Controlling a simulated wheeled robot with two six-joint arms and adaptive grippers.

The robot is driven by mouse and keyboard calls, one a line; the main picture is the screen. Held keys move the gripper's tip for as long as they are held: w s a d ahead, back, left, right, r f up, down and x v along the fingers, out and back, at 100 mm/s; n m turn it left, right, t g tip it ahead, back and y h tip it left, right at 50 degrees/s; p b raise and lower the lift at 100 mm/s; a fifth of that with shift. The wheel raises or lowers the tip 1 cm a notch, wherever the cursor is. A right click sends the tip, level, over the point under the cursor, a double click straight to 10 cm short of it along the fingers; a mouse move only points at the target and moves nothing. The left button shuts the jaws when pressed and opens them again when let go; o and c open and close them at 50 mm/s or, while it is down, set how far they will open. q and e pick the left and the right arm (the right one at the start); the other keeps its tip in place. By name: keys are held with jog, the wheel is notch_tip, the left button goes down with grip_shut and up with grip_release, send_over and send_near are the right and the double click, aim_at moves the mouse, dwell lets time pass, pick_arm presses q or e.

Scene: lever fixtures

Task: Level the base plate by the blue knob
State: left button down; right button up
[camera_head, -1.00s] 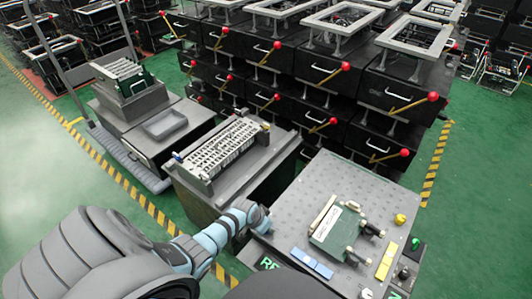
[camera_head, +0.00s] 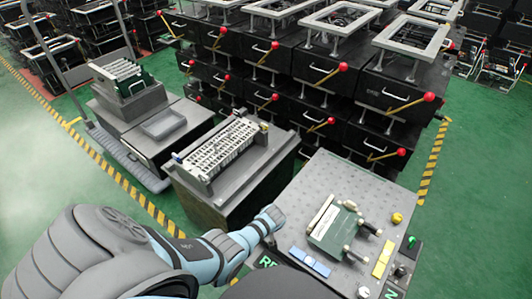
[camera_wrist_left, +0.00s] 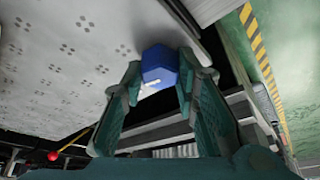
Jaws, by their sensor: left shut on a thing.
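The base plate (camera_head: 330,178) is a grey plate with a grid of small holes, at the lower right of the head view; it also fills the upper left of the left wrist view (camera_wrist_left: 70,60). The blue knob (camera_wrist_left: 158,66) shows at the plate's edge in the left wrist view, with a pale mark on its lower part. My left gripper (camera_wrist_left: 157,78) has its two dark green fingers on either side of the knob and is shut on it. In the head view my left arm reaches the plate's left edge, and the knob cannot be made out there. My right gripper is not in view.
On the plate sit a green-and-white fixture (camera_head: 332,228), blue blocks (camera_head: 310,262), a yellow block (camera_head: 384,258) and a yellow button (camera_head: 397,218). A dark grey stand (camera_head: 235,190) with a slotted rack is left of the plate. Black drawer units with red-ended levers stand behind.

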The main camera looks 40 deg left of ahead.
pick_arm(q)
jog(key=shift+d+f+n+g+y+b, duration=0.15)
jog(key=shift+n+g+b, duration=0.3)
jog(key=shift+n, duration=0.55)
jog(key=shift+a+r+n+g+y+b, duration=0.2)
jog(key=shift+n+b, duration=0.35)
jog(key=shift+n, duration=0.45)
jog(key=shift+d, duration=0.2)
jog(key=c, duration=1.3)
grip_release()
jog(key=v, duration=1.2)
jog(key=shift+w+a, duration=0.1)
jog(key=shift+w, duration=0.05)
